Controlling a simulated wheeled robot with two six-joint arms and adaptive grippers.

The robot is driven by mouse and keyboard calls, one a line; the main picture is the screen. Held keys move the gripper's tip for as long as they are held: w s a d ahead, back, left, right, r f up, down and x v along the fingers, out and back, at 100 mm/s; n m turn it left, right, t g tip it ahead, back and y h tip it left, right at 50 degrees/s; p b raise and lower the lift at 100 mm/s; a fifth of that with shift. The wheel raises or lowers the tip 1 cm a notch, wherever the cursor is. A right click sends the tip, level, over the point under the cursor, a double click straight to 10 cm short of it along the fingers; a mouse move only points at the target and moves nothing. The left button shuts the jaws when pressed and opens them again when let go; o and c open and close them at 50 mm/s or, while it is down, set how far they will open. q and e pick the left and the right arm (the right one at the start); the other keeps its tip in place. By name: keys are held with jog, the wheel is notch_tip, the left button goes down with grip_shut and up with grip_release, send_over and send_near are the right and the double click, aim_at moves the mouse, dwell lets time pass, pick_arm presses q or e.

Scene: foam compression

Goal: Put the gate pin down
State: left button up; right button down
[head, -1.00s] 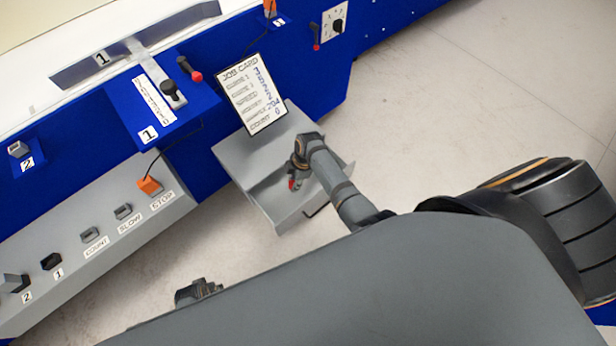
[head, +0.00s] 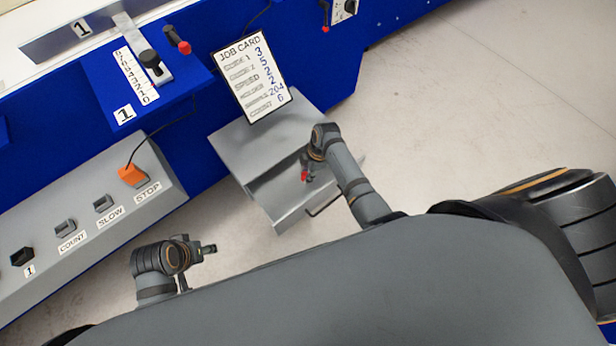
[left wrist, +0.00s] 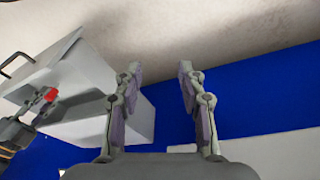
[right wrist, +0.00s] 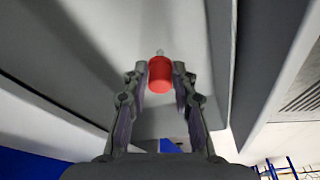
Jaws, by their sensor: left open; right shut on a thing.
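The gate pin (right wrist: 160,75) shows in the right wrist view as a red cylinder with a small pale tip, between the fingers of my right gripper (right wrist: 160,85). In the head view my right gripper (head: 307,172) is over the open grey drawer (head: 285,208), and the pin's red end shows at its fingertips. Whether the pin touches the drawer floor I cannot tell. My left gripper (left wrist: 160,80) is open and empty in the left wrist view. In the head view it (head: 208,248) is at the lower left, apart from the drawer. The left wrist view also shows the red pin (left wrist: 50,94).
A job card (head: 250,80) stands on the grey cabinet top behind the drawer. A grey button panel (head: 85,235) with an orange STOP button (head: 132,176) is at the left. A red-tipped lever (head: 180,42) and black-knobbed slider (head: 150,60) sit on the blue machine.

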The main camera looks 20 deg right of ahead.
jog(key=x, duration=0.1)
jog(key=b+x, duration=0.1)
jog(key=shift+d+f, duration=0.25)
jog(key=shift+f, duration=0.25)
pick_arm(q)
jog(key=f, duration=0.2)
jog(key=w+f+t, duration=0.1)
jog(key=shift+d+f+h, duration=0.2)
jog(key=shift+d+h, duration=0.1)
jog(key=shift+d, duration=0.05)
pick_arm(e)
jog(key=c, duration=1.1)
grip_release()
pick_arm(q)
jog(key=shift+w, duration=0.1)
